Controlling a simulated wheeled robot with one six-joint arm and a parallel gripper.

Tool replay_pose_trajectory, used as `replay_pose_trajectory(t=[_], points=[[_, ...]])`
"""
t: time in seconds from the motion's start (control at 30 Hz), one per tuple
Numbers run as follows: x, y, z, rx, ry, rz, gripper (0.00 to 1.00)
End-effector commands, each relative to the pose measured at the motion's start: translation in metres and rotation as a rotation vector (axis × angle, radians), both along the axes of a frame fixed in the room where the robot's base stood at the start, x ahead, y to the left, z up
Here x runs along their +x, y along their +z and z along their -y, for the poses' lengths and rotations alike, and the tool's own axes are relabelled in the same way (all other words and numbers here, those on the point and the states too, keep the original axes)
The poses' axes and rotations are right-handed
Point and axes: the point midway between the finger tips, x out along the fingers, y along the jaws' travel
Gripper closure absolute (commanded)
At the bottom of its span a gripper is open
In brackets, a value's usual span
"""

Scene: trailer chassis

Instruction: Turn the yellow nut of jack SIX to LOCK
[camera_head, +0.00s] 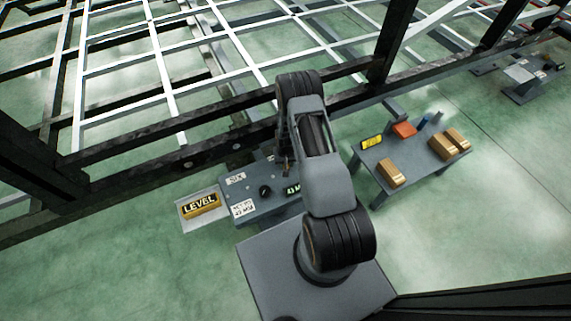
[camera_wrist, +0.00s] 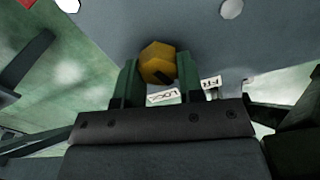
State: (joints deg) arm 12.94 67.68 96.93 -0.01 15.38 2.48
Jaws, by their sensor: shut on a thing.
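The yellow nut (camera_wrist: 157,62) is a hexagon with a dark mark on its lower edge. It sits against a grey plate (camera_wrist: 110,25) in the wrist view. My gripper (camera_wrist: 158,78) has one finger on each side of the nut and is shut on it. A white LOCK label (camera_wrist: 166,97) lies just below the nut, partly cut off by the gripper. A second label (camera_wrist: 211,83), only partly readable, is to its right. In the head view a SIX label (camera_head: 236,179) marks the grey jack panel (camera_head: 245,195); my arm hides the nut and gripper there.
A black knob (camera_head: 265,190) stands on the panel, with a yellow LEVEL sign (camera_head: 200,205) to its left. The dark chassis beam (camera_head: 160,135) runs close behind.

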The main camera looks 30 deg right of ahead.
Motion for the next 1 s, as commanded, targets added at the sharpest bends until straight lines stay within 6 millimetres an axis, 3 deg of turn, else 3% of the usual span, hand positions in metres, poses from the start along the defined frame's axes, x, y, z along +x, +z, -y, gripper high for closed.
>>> replay_pose_trajectory(t=[1.0], points=[[-0.0032,-0.0004,0.0030,0.000,-0.893,-0.001,0.89]])
